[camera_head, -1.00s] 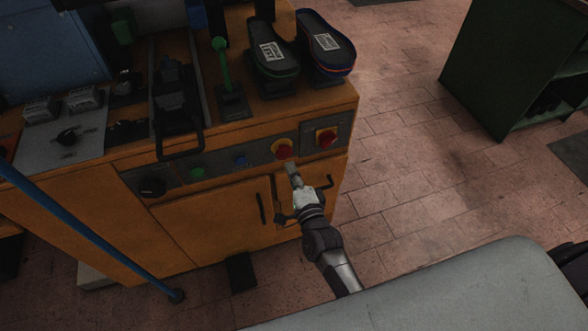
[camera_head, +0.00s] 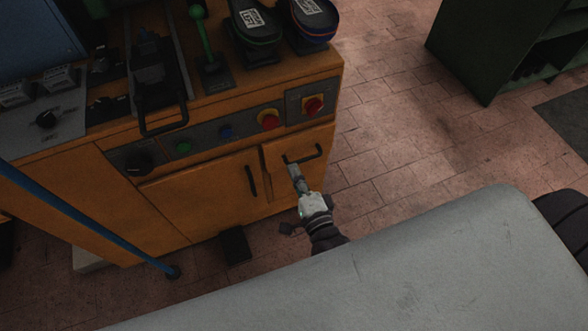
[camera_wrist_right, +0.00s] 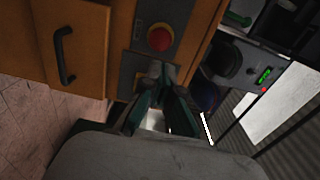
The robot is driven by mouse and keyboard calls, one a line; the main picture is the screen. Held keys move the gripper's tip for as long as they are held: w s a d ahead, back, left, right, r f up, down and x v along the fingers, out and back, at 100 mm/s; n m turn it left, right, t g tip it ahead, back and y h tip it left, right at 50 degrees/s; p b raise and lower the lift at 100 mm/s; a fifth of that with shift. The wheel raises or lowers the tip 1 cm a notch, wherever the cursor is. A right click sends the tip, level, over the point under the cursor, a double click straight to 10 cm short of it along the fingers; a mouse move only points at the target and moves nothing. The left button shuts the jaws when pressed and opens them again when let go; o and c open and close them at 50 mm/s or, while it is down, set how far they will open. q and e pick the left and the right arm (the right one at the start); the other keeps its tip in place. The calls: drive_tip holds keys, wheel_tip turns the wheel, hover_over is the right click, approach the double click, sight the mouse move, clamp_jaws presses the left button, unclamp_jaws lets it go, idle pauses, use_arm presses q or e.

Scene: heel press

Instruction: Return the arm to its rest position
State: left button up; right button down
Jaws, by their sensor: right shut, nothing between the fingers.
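My right gripper (camera_head: 295,170) is in front of the orange machine cabinet (camera_head: 205,205), by the dark handle of its small right door. It is shut and empty. It is below the red button (camera_head: 269,119) and the red switch (camera_head: 313,104) on yellow, and appears apart from both. In the right wrist view its fingers (camera_wrist_right: 160,78) point toward the cabinet front, with a red button (camera_wrist_right: 160,38) just beyond them. The grey surface in front hides most of my right arm. My left gripper is out of view.
A blue pole (camera_head: 85,225) slants across the left side. Two shoe forms (camera_head: 254,25) stand on the machine top. A black pedal (camera_head: 235,246) sits on the floor below. A dark green shelf (camera_head: 480,55) is at the upper right. Tiled floor between is clear.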

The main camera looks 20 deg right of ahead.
drive_tip(key=shift+f, duration=0.1)
drive_tip(key=s+f+n+g+y+p, duration=0.1)
drive_tip(key=s+f+n+g, duration=0.4)
drive_tip(key=f, duration=0.8)
drive_tip(key=s+f+n+g+y+p, duration=0.1)
drive_tip(key=s+f+n+g, duration=0.45)
drive_tip(key=f, duration=0.75)
use_arm(q)
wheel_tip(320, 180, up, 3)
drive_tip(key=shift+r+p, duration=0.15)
drive_tip(key=shift+p, duration=0.5)
use_arm(e)
drive_tip(key=s+d+f+n+g+h, duration=0.1)
drive_tip(key=s+d+f+n+g, duration=0.1)
drive_tip(key=s, duration=0.6)
drive_tip(key=s+d+f+n+g, duration=0.2)
drive_tip(key=s+d+f+n, duration=0.2)
drive_tip(key=s+f, duration=0.2)
drive_tip(key=s+d+f+n+g+h, duration=0.1)
drive_tip(key=s+d+f+n+g, duration=0.1)
drive_tip(key=s, duration=0.8)
wheel_tip(320, 180, down, 3)
drive_tip(key=shift+s+d+r+n+h, duration=0.1)
drive_tip(key=shift+s+d+n+h, duration=0.25)
drive_tip(key=shift+d+n, duration=0.35)
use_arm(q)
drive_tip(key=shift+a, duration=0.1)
use_arm(e)
drive_tip(key=shift+a+g, duration=0.2)
drive_tip(key=shift+g, duration=0.05)
